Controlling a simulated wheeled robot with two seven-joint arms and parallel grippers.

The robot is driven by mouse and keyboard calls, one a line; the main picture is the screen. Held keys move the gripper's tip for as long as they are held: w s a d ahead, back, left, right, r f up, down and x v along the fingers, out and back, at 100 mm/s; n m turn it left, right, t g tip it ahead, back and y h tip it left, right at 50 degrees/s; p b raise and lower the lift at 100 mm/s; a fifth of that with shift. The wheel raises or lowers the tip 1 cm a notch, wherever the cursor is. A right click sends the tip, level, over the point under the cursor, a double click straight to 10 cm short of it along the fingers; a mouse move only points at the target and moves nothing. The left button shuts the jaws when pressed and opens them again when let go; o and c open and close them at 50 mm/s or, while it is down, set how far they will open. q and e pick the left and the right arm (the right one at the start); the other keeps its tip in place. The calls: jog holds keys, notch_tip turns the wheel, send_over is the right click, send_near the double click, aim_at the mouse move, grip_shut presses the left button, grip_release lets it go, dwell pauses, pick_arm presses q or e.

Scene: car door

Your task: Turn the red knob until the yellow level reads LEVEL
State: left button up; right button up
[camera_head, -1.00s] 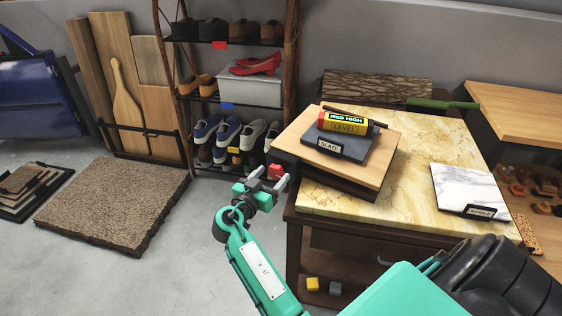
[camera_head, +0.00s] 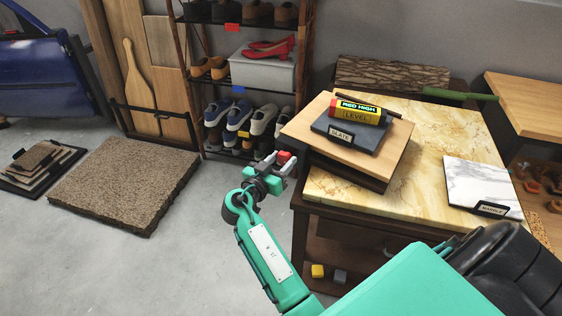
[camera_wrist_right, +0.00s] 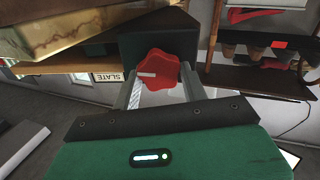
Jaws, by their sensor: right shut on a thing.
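The red knob (camera_head: 284,157) sits at the left side of the tilting wooden board (camera_head: 385,150). My right gripper (camera_head: 281,161) is shut on the knob. In the right wrist view the lobed red knob (camera_wrist_right: 162,72) is between the two fingers (camera_wrist_right: 160,88), in front of a dark block. The yellow level (camera_head: 352,114) lies on the slate slab (camera_head: 348,134) on top of the board. Its display reads RED HIGH, with LEVEL printed below on its body. My left gripper is out of view.
The board rests on a yellow stone-topped table (camera_head: 437,160). A white marble slab (camera_head: 478,181) lies at its right. A shoe rack (camera_head: 308,60) stands behind the knob. The floor to the left of my arm is clear up to a rough brown slab (camera_head: 128,185).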

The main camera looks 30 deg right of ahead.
jog(key=shift+f+n, duration=0.1)
jog(key=shift+n, duration=1.3)
jog(key=shift+w+n, duration=0.1)
jog(key=shift+n, duration=0.8)
jog(key=o, duration=1)
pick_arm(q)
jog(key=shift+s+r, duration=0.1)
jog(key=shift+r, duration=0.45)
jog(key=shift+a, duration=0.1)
